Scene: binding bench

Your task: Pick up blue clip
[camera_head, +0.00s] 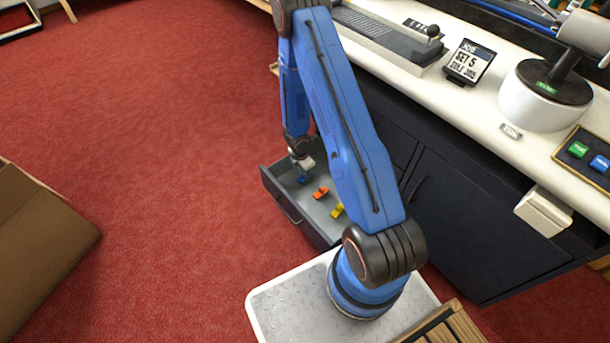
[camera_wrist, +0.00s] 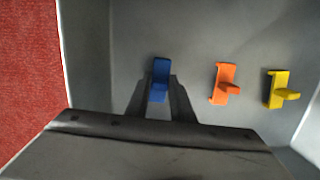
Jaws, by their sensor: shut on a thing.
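The blue clip (camera_wrist: 160,78) is between the fingers of my gripper (camera_wrist: 160,88) in the wrist view. In the head view the blue clip (camera_head: 303,179) shows just below my gripper (camera_head: 302,172), at the left part of the open drawer (camera_head: 325,224). The fingers are shut on the clip. I cannot tell whether the clip still touches the drawer floor. An orange clip (camera_wrist: 224,84) and a yellow clip (camera_wrist: 281,90) lie to its right on the drawer floor.
The drawer walls surround my gripper closely, with the cabinet (camera_head: 470,220) to the right. The white counter (camera_head: 455,95) above holds a sign (camera_head: 467,62) and a round white device (camera_head: 543,100). A cardboard box (camera_head: 40,245) stands on the red floor at left.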

